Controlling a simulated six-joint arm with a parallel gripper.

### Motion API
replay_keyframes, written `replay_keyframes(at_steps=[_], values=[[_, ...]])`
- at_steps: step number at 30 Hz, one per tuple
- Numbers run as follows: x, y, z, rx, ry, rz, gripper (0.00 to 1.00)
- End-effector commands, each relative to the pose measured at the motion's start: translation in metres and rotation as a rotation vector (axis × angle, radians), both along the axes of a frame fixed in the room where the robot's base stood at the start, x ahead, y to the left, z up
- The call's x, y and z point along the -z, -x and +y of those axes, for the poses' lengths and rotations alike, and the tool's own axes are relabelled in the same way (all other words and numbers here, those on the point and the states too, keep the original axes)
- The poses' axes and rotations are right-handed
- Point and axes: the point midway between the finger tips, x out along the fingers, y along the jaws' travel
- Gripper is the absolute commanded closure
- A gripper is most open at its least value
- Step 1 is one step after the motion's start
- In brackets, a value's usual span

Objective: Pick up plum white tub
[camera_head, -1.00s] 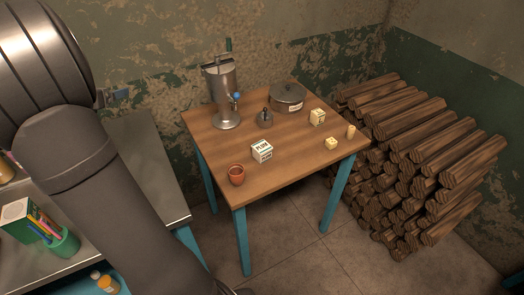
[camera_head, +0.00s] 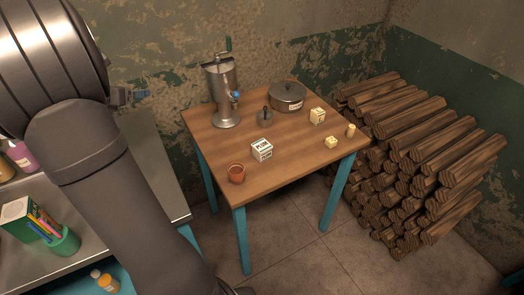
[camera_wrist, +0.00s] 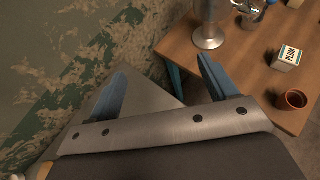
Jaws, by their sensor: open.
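The plum white tub (camera_head: 262,150) is a small white box-shaped tub with dark lettering, upright on the wooden table (camera_head: 290,160) near its front left. It also shows at the right of the wrist view (camera_wrist: 287,58), its label reading PLUM. My gripper shows in the wrist view (camera_wrist: 160,88) with its two bluish fingers wide apart and nothing between them. It is left of the table and well apart from the tub. In the head view only a small part of the gripper (camera_head: 130,95) shows beyond my arm, against the wall.
A reddish-brown cup (camera_head: 237,174) stands close to the tub's left front. A metal dispenser (camera_head: 222,95), a lidded pot (camera_head: 288,96), a small grey weight-like object (camera_head: 265,115) and pale blocks (camera_head: 331,142) are also on the table. Stacked logs (camera_head: 420,150) lie right; a metal counter (camera_head: 140,160) left.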

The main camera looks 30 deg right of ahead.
Motion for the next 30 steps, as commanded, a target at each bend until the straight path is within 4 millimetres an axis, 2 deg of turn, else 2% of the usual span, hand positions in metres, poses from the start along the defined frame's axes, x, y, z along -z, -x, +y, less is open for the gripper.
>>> replay_keyframes(at_steps=[1,6,12,15,18,22,26,30], values=[[0.009,0.006,-0.032,0.065,-0.028,0.035,0.22],[0.042,0.04,-0.123,0.262,-0.155,0.157,0.22],[0.076,0.093,-0.209,0.466,-0.343,0.262,0.22],[0.089,0.119,-0.241,0.548,-0.442,0.292,0.22],[0.099,0.14,-0.263,0.608,-0.528,0.307,0.22],[0.106,0.157,-0.28,0.652,-0.603,0.312,0.22],[0.111,0.163,-0.286,0.669,-0.634,0.313,0.22],[0.13,0.163,-0.293,0.67,-0.638,0.317,0.22]])
